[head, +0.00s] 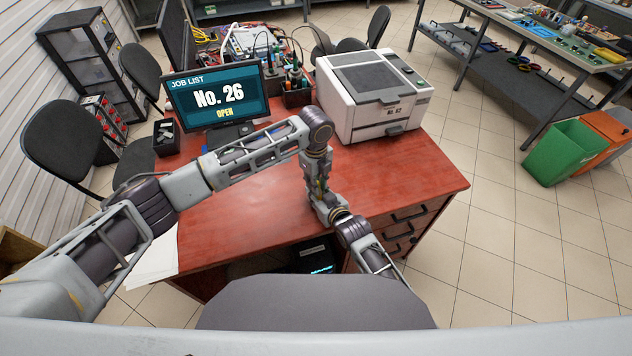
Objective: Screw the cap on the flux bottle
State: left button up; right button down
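My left arm reaches in from the left over the red-brown desk (250,210) and bends down at its wrist. My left gripper (319,192) points down near the middle of the desk, and its fingers are too small and overlapped to tell open from shut. My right arm comes up from the lower right, and its end (328,208) meets or overlaps the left gripper in this view. I cannot make out the flux bottle or its cap. They may be hidden at the grippers or among the clutter at the back.
A monitor (218,98) reading "No. 26 OPEN" stands at the back left. A white printer (373,93) takes the back right. A dark holder of tools (296,90) stands between them. White paper (152,262) hangs over the left edge. The desk's right front is clear.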

pick_arm(q)
jog(key=shift+s+d+f, duration=0.45)
jog(key=shift+s+d, duration=0.2)
jog(key=shift+s, duration=0.15)
notch_tip(320, 180, up, 4)
jog(key=shift+w, duration=0.15)
jog(key=shift+w+a, duration=0.25)
jog(key=shift+a, duration=0.05)
jog(key=shift+c, duration=1.3)
jog(key=shift+r, duration=0.15)
jog(key=shift+r, duration=1.9)
